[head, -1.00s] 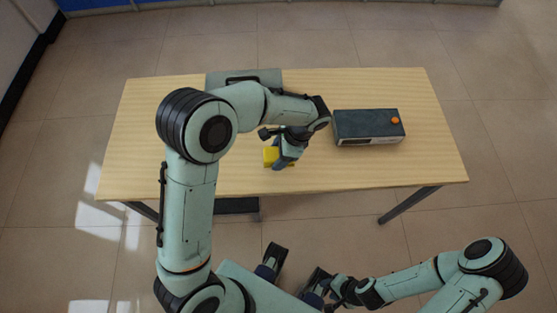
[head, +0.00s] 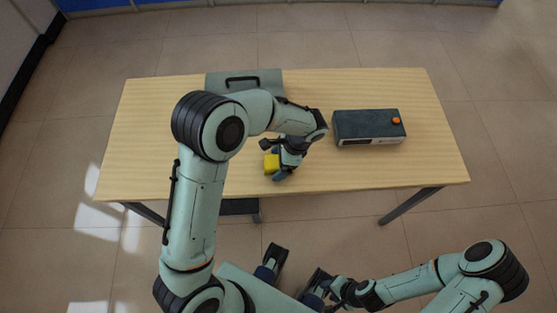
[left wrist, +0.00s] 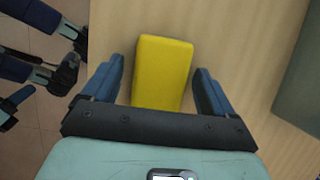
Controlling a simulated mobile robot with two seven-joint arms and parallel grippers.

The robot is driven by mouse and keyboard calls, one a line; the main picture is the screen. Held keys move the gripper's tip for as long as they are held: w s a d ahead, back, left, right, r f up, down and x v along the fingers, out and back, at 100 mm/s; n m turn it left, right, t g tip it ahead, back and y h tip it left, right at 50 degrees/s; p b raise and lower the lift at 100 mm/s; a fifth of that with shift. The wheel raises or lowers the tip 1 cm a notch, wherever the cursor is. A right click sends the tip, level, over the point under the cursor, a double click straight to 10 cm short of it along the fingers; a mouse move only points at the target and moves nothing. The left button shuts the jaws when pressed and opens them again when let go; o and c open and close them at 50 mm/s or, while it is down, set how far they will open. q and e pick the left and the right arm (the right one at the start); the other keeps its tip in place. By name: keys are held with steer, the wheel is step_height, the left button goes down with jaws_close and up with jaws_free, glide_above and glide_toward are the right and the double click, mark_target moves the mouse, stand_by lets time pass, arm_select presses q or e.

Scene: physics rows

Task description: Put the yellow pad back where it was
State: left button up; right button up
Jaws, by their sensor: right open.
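The yellow pad (head: 271,163) is a small yellow block on the wooden table, left of the table's middle and near its front edge. In the left wrist view the yellow pad (left wrist: 162,73) lies between the two fingers of my left gripper (left wrist: 160,85), with a gap on each side. The left gripper is open and holds nothing. In the head view my left gripper (head: 274,159) is at the pad and hides part of it. My right gripper (head: 298,260) is open and empty, in front of the table, away from the pad.
A dark box-shaped device (head: 368,127) with an orange button stands on the right of the table. A grey flat case (head: 270,77) with a black handle lies at the back, partly behind my left arm. The table's left side and front right (head: 390,170) are clear.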

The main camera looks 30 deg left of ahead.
arm_select(q)
steer(key=shift+r, duration=0.15)
steer(key=p+v, duration=0.1)
steer(key=v, duration=1.1)
steer(key=shift+p, duration=0.4)
steer(key=shift+a, duration=0.1)
